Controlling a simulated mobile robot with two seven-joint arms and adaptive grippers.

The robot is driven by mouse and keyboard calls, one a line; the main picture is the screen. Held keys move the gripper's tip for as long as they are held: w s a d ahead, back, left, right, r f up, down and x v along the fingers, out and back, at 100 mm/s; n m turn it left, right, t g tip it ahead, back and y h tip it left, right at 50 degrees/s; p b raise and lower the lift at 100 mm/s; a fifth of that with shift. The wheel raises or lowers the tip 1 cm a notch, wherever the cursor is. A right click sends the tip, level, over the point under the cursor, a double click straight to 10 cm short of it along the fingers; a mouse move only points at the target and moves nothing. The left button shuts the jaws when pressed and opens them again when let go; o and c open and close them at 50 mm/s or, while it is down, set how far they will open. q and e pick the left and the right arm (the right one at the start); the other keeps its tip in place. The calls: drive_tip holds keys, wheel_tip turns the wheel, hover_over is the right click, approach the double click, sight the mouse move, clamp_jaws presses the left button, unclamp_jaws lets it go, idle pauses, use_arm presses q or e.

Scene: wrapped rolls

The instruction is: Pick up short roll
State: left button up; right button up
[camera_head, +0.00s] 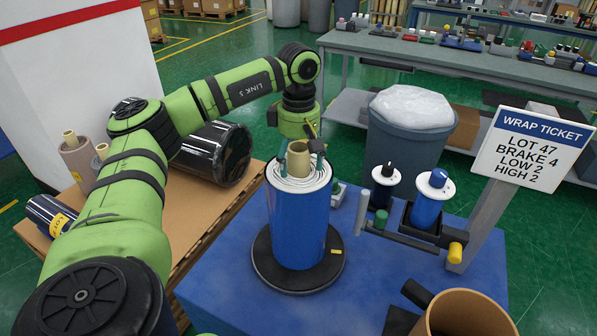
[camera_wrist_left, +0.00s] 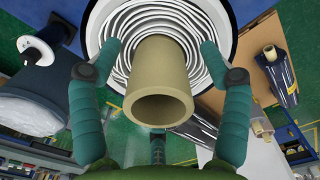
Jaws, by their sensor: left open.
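A blue wrapped roll (camera_head: 298,225) stands upright on a round black turntable (camera_head: 288,284) on the blue table. Its tan cardboard core (camera_head: 298,157) sticks up from the white spiral-wound top. My left gripper (camera_head: 300,165) is above this roll, pointing down, with teal fingers spread around the core. In the left wrist view the open fingers (camera_wrist_left: 160,55) stand on both sides of the core (camera_wrist_left: 158,85), with visible gaps; a third finger shows below it. Whether fingertips touch the roll's top is unclear. My right gripper is not in view.
A dark-wrapped roll (camera_head: 215,153) lies on the cardboard-topped pallet, with smaller rolls (camera_head: 78,158) at its left. A bracket with small blue rolls (camera_head: 427,203) stands right of the turntable. A grey bin (camera_head: 404,150), ticket sign (camera_head: 531,147) and wide brown tube (camera_head: 465,312) are nearby.

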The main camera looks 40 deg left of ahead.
use_arm(q)
drive_tip(key=shift+w, duration=0.1)
clamp_jaws()
drive_tip(key=shift+r, duration=0.1)
